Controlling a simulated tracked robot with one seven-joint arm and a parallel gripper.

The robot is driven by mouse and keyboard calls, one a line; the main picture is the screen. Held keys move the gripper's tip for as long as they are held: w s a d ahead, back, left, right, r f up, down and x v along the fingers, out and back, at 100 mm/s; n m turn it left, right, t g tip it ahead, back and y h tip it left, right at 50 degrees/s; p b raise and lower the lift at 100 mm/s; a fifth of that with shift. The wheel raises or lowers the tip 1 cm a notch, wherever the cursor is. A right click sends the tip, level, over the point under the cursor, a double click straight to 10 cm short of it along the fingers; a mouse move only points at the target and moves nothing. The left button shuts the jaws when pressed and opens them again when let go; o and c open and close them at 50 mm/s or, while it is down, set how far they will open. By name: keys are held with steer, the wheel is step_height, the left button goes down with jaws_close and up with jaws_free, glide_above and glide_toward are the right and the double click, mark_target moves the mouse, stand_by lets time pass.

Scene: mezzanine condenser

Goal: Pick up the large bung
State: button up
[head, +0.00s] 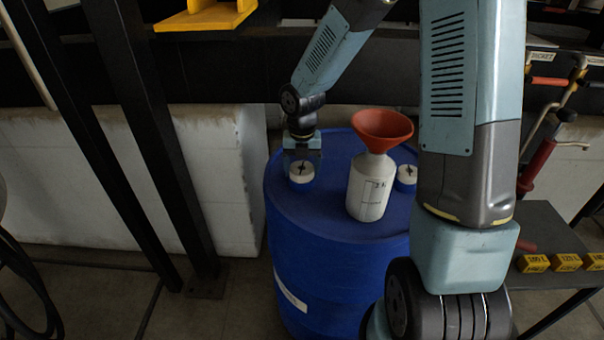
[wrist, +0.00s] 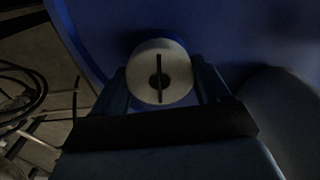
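A white round bung (head: 301,175) with a dark slot sits on top of the blue drum (head: 300,210), near its left edge. It looks somewhat bigger than the second white bung (head: 405,177), which is partly hidden by my arm at the right. My gripper (head: 302,153) is pointed at the left bung and very close to it. In the wrist view the bung (wrist: 148,90) lies between the two fingers, its dark bar upright in the picture. The fingers are apart, one on each side; whether they touch it is hard to tell in the dark.
A white bottle (head: 367,190) with a red funnel (head: 383,128) in it stands on the drum between the bungs. Yellow blocks (head: 566,262) lie on a dark bench at the right. Dark steel posts (head: 150,150) stand left of the drum.

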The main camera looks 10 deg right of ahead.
steer(key=c, duration=0.7)
